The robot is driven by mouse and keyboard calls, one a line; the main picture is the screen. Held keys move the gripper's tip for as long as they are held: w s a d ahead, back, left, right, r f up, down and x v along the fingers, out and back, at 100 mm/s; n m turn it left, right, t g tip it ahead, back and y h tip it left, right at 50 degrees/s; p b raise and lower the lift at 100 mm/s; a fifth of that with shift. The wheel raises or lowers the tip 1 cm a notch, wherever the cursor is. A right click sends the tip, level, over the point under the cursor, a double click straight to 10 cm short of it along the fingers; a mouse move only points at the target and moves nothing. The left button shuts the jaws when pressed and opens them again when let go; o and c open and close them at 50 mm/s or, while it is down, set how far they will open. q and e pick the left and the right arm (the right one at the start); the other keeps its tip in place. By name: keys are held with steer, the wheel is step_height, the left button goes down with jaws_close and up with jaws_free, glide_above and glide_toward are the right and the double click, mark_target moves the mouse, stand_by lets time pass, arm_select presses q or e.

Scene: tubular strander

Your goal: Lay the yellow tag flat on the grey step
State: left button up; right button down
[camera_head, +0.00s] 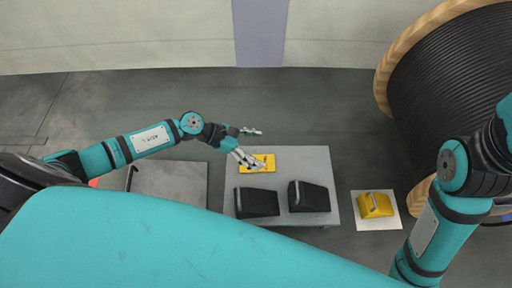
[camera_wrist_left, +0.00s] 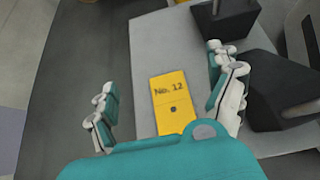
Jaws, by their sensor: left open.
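The yellow tag (camera_head: 262,158), marked "No. 12" with a small dark hole, lies flat on a light grey platform (camera_head: 318,158). It also shows in the left wrist view (camera_wrist_left: 172,90), between the spread fingers and apart from both. My left gripper (camera_head: 253,147) is open and empty, just over the tag; its fingers show at both sides in the left wrist view (camera_wrist_left: 165,105). A darker grey flat surface (camera_head: 178,178) with a black handle lies to the left. I cannot tell which of the two grey surfaces is the step. My right gripper is out of view.
Two black wedge-shaped blocks (camera_head: 257,203) (camera_head: 311,197) stand on the light grey platform, close to the tag. A yellow block (camera_head: 375,205) sits on a white mat (camera_head: 372,224) at the right. A large cable drum (camera_head: 455,85) stands at the far right.

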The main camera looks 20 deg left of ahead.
arm_select(q)
steer(key=v, duration=1.2)
steer(key=shift+d, duration=0.1)
stand_by(0.4)
